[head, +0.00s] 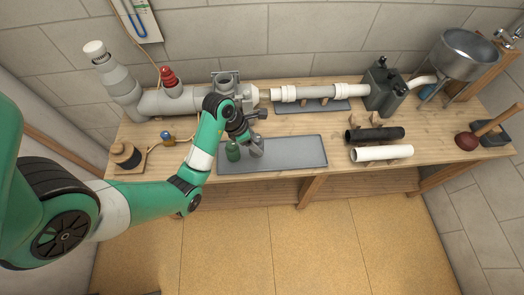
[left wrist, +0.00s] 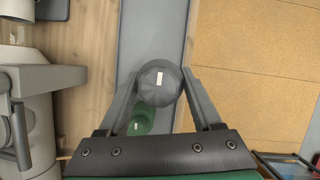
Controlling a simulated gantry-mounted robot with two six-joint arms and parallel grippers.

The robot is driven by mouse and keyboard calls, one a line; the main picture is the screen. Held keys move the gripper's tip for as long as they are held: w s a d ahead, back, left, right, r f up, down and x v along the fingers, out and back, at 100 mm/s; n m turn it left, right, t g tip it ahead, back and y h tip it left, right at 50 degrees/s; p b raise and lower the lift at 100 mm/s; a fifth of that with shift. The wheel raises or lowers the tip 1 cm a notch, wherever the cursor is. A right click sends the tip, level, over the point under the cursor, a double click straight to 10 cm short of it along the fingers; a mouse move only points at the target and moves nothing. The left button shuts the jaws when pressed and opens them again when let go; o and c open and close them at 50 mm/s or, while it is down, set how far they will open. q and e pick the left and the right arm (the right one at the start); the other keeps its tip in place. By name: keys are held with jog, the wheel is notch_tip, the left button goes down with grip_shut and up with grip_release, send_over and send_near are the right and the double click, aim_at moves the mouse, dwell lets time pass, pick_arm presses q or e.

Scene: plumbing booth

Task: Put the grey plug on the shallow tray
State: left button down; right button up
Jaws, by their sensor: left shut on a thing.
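My left gripper (head: 252,141) reaches over the left part of the shallow grey tray (head: 298,153). It is shut on the grey plug (head: 257,150), a round dark-grey piece. In the left wrist view the plug (left wrist: 159,90) sits between the two fingers (left wrist: 159,84), its round face with a small white label towards the camera. The tray (left wrist: 152,30) shows behind it. I cannot tell whether the plug touches the tray. A green plug (head: 233,152) stands on the tray just left of the grey one; it also shows in the left wrist view (left wrist: 143,122). My right gripper is not in view.
A black tube (head: 375,134) and a white tube (head: 382,153) lie to the right. A wooden-based spool (head: 126,155) is at the left. The tray's right half is clear.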

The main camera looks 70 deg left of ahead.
pick_arm(q)
jog(key=w+f, duration=0.1)
jog(key=a+f+b, duration=0.1)
jog(key=f, duration=0.1)
jog(key=w+a+f, duration=0.1)
jog(key=shift+w+a+f+b, duration=0.1)
jog(key=shift+w+f+b, duration=0.15)
jog(key=shift+w+b, duration=0.1)
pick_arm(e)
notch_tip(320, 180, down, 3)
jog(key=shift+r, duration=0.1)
pick_arm(q)
notch_tip(320, 180, down, 4)
jog(key=shift+w+a+r+b, duration=0.15)
jog(key=shift+r+b, duration=0.1)
jog(key=shift+b, duration=0.7)
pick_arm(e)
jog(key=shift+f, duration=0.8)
pick_arm(q)
jog(key=shift+f, duration=0.2)
jog(key=c, duration=0.5)
grip_release()
jog(key=shift+f, duration=0.1)
jog(key=o, duration=0.4)
jog(key=shift+o, duration=0.2)
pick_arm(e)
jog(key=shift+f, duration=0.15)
